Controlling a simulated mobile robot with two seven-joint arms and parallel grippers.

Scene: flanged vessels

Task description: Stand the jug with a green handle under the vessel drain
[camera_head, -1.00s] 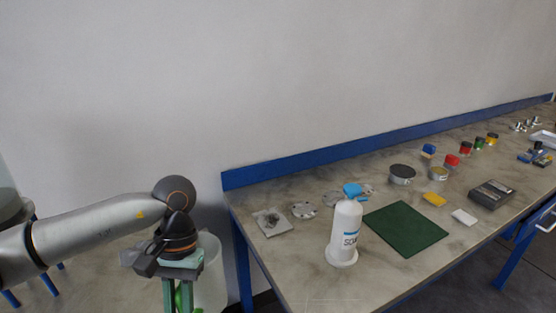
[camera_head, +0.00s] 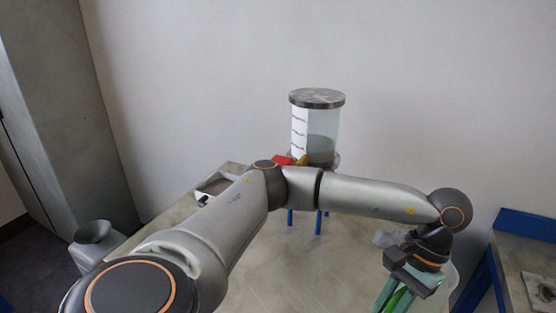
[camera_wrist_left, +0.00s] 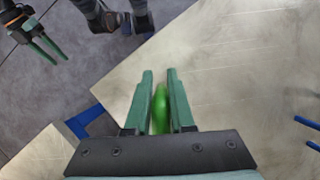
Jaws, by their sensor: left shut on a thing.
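The vessel (camera_head: 322,122) is a clear glass cylinder with a grey metal lid and a white scale strip, standing at the back centre in the head view. My left arm crosses in front of its lower part, and I cannot make out the drain. My left gripper (camera_head: 397,292) is to the right of the vessel and nearer. It is shut on the jug's green handle (camera_wrist_left: 160,108), which shows between the green fingers in the left wrist view. The jug's pale translucent body (camera_head: 446,290) shows partly behind the gripper. My right gripper (camera_wrist_left: 46,48) is empty, its fingers apart, in the left wrist view.
A red part (camera_head: 282,160) and a brass-coloured part (camera_head: 303,160) show at the vessel's base. Blue legs (camera_head: 318,222) show below. A shallow tray (camera_head: 214,187) lies left of the vessel. A blue-edged bench (camera_head: 525,224) stands at the right.

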